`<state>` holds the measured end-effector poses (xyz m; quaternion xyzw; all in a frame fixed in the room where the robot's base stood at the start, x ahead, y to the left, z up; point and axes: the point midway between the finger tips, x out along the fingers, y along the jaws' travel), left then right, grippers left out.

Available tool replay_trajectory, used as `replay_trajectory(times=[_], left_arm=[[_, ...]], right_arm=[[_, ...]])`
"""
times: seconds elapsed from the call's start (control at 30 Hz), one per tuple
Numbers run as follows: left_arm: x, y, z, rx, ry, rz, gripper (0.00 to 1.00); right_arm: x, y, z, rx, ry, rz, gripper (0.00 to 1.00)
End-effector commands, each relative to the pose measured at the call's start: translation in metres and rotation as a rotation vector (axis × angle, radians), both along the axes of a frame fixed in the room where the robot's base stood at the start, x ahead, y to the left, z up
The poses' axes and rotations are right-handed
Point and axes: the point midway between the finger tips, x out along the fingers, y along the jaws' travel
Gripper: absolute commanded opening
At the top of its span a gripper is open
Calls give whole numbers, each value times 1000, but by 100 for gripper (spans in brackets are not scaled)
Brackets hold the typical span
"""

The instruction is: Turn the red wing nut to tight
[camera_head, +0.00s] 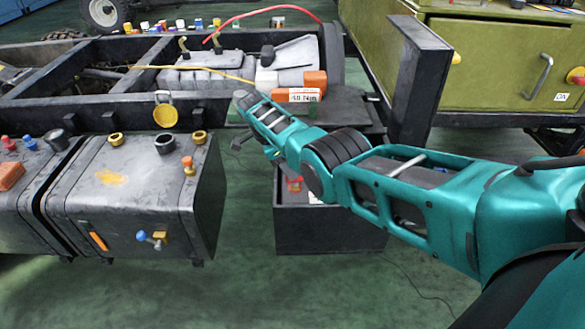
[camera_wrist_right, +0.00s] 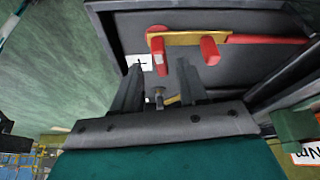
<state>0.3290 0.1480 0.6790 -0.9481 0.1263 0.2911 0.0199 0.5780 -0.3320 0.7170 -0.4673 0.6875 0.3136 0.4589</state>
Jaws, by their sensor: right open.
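The red wing nut seems to be the part with two red lugs (camera_wrist_right: 210,50) joined by a yellow bar in the right wrist view. It sits on the dark box (camera_wrist_right: 128,32). In the head view only a bit of red (camera_head: 293,185) shows on the dark box (camera_head: 330,230), mostly behind my right arm. My right gripper (camera_wrist_right: 160,76) is open, its two dark fingers pointing toward the lugs, with no lug seen held between them. The gap from fingertips to lugs is hard to judge. My left gripper is not in view.
A red bar (camera_wrist_right: 265,39) runs right from the yellow piece. A white label (camera_wrist_right: 146,62) lies by the left lug. An orange block (camera_head: 298,95) with a label stands above the box. A grey tank (camera_head: 130,200) stands at left. Green floor is open below.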

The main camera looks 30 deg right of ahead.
Motion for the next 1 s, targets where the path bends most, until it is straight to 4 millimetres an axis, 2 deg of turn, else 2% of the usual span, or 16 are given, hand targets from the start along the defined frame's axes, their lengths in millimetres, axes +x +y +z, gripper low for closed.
replay_trajectory(times=[0.03,0.2,0.4,0.6,1.0], left_arm=[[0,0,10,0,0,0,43],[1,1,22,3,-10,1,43],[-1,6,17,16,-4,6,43],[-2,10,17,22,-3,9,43],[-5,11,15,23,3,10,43]], right_arm=[[3,5,17,2,-4,1,43],[8,19,51,2,-2,2,43],[12,30,80,2,-1,0,43],[13,35,90,2,2,0,43],[13,35,91,2,2,0,43]])
